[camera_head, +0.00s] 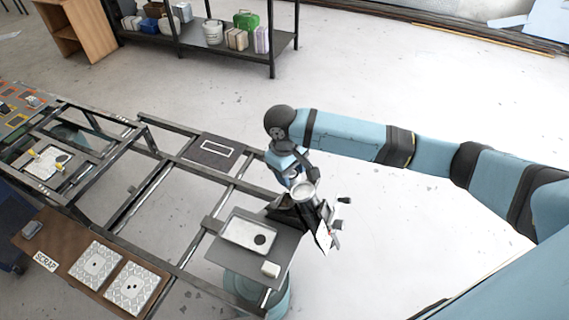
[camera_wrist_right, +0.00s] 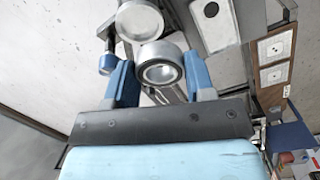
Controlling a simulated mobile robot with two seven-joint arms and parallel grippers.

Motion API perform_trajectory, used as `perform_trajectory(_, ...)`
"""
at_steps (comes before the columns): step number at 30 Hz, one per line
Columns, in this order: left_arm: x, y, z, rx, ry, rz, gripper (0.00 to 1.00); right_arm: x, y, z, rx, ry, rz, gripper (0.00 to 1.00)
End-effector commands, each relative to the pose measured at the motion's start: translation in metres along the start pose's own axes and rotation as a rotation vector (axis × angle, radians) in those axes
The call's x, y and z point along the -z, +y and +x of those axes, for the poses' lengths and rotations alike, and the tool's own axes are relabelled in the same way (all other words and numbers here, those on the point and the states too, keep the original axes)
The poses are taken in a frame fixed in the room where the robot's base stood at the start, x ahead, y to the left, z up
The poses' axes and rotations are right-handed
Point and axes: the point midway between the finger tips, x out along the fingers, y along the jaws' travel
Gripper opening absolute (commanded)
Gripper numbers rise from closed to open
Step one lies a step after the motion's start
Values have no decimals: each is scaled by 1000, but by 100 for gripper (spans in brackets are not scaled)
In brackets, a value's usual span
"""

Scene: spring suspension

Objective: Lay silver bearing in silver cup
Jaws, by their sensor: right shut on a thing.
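My right gripper (camera_head: 292,178) is low at the dark fixture in the head view. In the right wrist view its two blue fingers (camera_wrist_right: 162,78) are shut on the silver bearing (camera_wrist_right: 161,73), a thick ring with a dark rim, held between them. The silver cup (camera_wrist_right: 140,20), round and pale, shows just beyond the bearing. The cup also shows in the head view (camera_head: 304,190), on the dark fixture right beside my gripper. The bearing appears beside the cup in the wrist view; I cannot tell whether they touch. My left gripper is out of view.
A grey plate with a white tray (camera_head: 248,232) and a small pale block (camera_head: 270,269) lies left of the fixture. A brown board (camera_head: 60,258) holds two patterned tiles. Metal rails (camera_head: 165,175) run between stations. A loaded shelf (camera_head: 190,42) stands at the back.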

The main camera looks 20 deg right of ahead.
Motion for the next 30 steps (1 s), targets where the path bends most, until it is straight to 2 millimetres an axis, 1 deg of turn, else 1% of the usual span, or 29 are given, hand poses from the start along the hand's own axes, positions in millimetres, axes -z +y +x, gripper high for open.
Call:
perform_trajectory(1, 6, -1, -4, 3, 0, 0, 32, 7, 7, 2, -15, -32, -37, 22)
perform_trajectory(4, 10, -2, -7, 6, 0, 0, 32, 15, 16, 15, -31, -84, -110, 22)
perform_trajectory(8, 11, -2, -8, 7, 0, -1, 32, 21, 26, 25, -43, -123, -163, 22)
perform_trajectory(11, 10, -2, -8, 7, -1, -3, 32, 22, 29, 30, -46, -134, -177, 22)
perform_trajectory(17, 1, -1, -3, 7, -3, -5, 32, 20, 29, 39, -46, -134, -178, 22)
perform_trajectory(30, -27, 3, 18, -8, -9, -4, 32, 12, 32, 71, -46, -133, -178, 22)
